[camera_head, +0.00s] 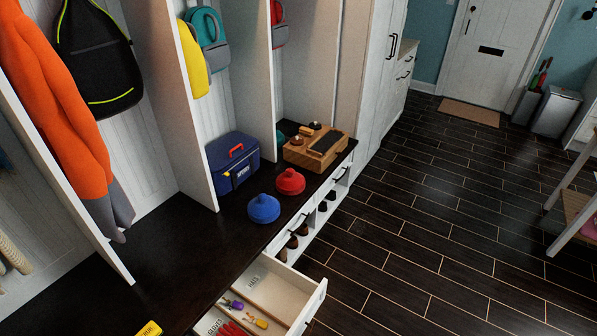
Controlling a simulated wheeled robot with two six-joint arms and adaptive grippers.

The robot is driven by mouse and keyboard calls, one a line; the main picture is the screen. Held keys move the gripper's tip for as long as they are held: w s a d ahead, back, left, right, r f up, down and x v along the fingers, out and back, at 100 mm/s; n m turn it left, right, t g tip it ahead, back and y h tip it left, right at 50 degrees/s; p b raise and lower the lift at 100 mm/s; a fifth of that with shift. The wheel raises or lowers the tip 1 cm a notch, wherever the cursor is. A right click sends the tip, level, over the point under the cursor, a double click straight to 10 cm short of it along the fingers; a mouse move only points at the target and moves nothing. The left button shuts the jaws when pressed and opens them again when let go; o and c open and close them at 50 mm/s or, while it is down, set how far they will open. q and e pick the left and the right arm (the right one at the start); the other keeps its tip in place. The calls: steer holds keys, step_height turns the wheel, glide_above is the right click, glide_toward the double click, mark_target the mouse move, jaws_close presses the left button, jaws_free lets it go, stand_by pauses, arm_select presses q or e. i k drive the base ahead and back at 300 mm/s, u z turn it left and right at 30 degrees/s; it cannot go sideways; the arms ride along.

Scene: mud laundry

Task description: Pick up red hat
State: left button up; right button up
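The red hat (290,182) sits upright on the dark bench top (185,245), near its front edge. A blue hat (263,209) of similar shape sits on the bench just to its left and nearer to me. An open white drawer (306,301) stands out from below the bench; one section is labelled HATS and another GLOVES. The hat section looks empty. Neither of my grippers shows in the head view.
A blue lunch bag (232,162) stands behind the hats, and a wooden organizer box (315,147) stands beyond the red hat. Coats and backpacks hang in the cubbies. Shoes sit on a shelf below the bench. The dark tiled floor (430,200) is largely clear to the right.

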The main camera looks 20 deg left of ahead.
mark_target(290, 182)
steer(key=z, duration=0.45)
steer(key=i, duration=2.3)
steer(key=u, duration=0.8)
steer(key=i, duration=0.55)
steer(key=u, duration=0.3)
